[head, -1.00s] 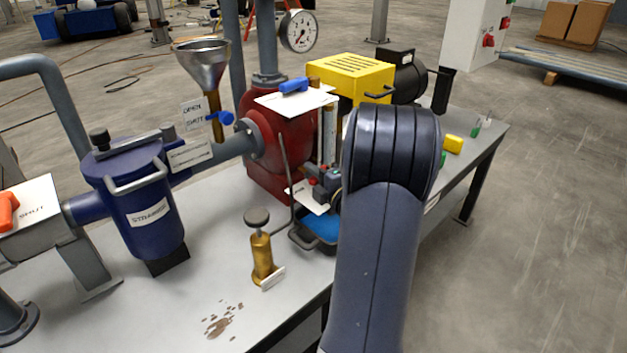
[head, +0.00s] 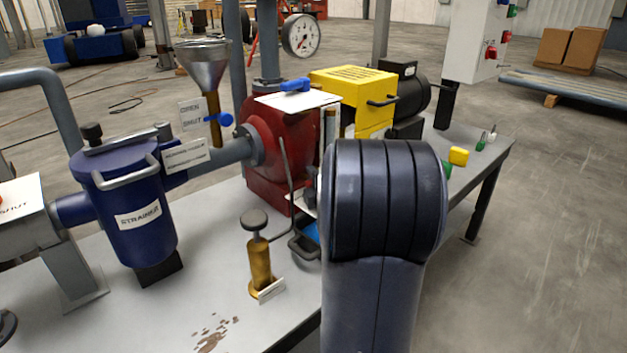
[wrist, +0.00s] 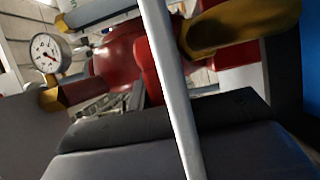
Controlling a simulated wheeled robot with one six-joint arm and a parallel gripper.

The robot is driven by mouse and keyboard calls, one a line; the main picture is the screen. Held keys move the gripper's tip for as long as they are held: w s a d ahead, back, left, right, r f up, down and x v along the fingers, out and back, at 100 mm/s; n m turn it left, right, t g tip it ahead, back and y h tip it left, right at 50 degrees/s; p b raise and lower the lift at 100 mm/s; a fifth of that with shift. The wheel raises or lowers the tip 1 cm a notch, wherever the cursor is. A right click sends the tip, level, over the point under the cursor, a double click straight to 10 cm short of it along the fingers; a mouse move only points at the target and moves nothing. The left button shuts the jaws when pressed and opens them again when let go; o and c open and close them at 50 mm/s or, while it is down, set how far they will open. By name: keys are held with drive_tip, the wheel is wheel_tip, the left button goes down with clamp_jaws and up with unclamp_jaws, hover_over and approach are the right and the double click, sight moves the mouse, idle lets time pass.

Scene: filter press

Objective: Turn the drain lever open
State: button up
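I cannot tell which handle is the drain lever; no readable label names it. In the head view, a blue handle (head: 222,119) sits below the funnel beside OPEN and SHUT labels. Another blue lever (head: 295,85) lies on the white plate on top of the red pump (head: 268,160). A thin bent rod (head: 284,165) stands in front of the pump. My gripper is hidden behind my arm in the head view. In the wrist view, a dark block fills the bottom, probably part of my gripper, with no clear fingertips. A pale rod (wrist: 168,75) crosses in front of it.
A blue strainer (head: 135,215) and a brass plunger (head: 260,262) stand on the bench (head: 205,290). A yellow guard (head: 352,85) and black motor (head: 403,90) are behind the pump. A gauge (wrist: 48,55) and brass part (wrist: 240,25) show close in the wrist view.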

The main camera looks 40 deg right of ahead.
drive_tip(key=o, duration=0.5)
drive_tip(key=shift+c, duration=0.2)
drive_tip(key=p+v, duration=0.1)
drive_tip(key=v, duration=1)
drive_tip(key=shift+w, duration=0.1)
drive_tip(key=x, duration=1)
drive_tip(key=shift+w+d+y, duration=0.15)
drive_tip(key=shift+w+y, duration=0.15)
drive_tip(key=shift+f+b, duration=0.15)
drive_tip(key=shift+b, duration=0.5)
